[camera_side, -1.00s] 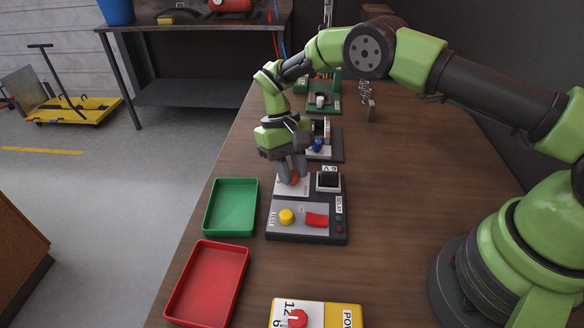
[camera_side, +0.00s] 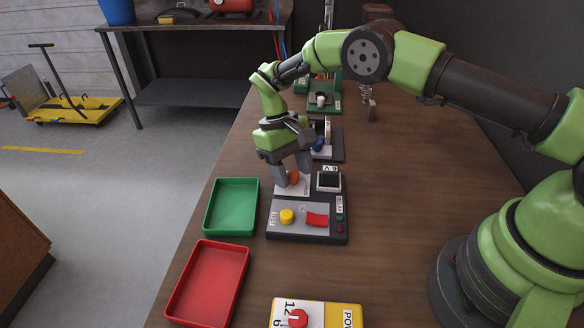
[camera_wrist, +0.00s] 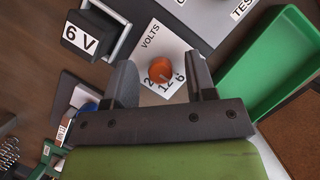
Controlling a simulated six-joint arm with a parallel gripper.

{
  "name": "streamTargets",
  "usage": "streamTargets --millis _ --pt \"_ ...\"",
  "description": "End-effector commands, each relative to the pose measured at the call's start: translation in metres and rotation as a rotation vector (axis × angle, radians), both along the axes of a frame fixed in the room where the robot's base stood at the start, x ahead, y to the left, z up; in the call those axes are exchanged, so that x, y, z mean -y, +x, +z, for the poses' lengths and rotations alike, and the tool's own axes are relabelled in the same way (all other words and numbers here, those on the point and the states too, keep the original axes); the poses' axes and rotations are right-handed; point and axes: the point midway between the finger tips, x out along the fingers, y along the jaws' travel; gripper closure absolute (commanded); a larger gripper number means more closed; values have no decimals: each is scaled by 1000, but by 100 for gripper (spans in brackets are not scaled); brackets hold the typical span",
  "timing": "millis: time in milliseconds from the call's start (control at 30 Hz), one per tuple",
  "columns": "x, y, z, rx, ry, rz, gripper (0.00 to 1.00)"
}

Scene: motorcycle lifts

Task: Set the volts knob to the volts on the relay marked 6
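The orange volts knob (camera_side: 293,178) sits on a white plate on the dark test unit (camera_side: 272,234). In the wrist view the knob (camera_wrist: 161,70) has the word VOLTS and several numbers around it, with 12 and 6 readable. A mark on the knob seems to point to the 12 and 6 side, but I cannot tell which number. The black relay (camera_side: 328,180) sits beside the knob plate, and its label reads 6 V in the wrist view (camera_wrist: 81,38). My gripper (camera_side: 291,169) is open just above the knob, its fingers apart on either side and holding nothing.
The unit also has a yellow button (camera_side: 287,216), a red switch (camera_side: 317,220) and small lamps. A green tray (camera_side: 207,222) and a red tray (camera_side: 175,309) lie at the left. A yellow power box (camera_side: 346,316) is at the front. Other devices stand behind.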

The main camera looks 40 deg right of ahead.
Motion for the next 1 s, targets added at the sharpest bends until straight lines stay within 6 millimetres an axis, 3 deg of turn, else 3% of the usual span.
streamTargets --millis 367,667,900,1000 --pt "0 4 6 6 0 1 50" --pt "0 20 44 8 0 0 50" --pt "0 20 96 7 2 -1 50" --pt "0 20 106 5 -1 1 50"
